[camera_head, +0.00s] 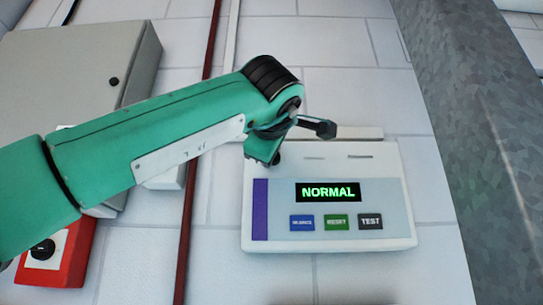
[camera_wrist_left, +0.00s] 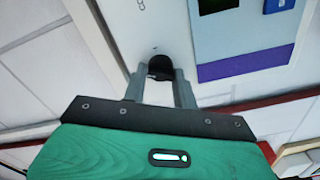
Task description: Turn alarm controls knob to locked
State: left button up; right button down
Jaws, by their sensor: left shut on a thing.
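The alarm control panel (camera_head: 400,215) is a white wall box with a green "NORMAL" display (camera_head: 328,192), a purple strip and three buttons. A dark knob (camera_wrist_left: 160,64) sits at the panel's upper left in the head view. My left gripper (camera_wrist_left: 161,78) is shut on the knob, one finger on each side of it. In the head view the left gripper (camera_head: 275,158) reaches the panel's upper left corner and mostly hides the knob. The knob's pointing direction and its labels cannot be read. My right gripper is not in view.
A grey cabinet (camera_head: 60,75) hangs at the left. A red box with a black knob (camera_head: 60,255) is below it. A red pipe (camera_head: 187,215) runs down the wall left of the panel. A grey metal column (camera_head: 465,130) stands close at the right.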

pick_arm(q)
jog(key=shift+f+n+b, duration=0.15)
jog(key=shift+n+b, duration=0.5)
jog(key=shift+n, duration=1.55)
jog(key=o, duration=0.9)
jog(key=shift+o, duration=0.2)
jog(key=s+b, duration=0.5)
jog(key=s, duration=0.8)
jog(key=shift+s, duration=0.4)
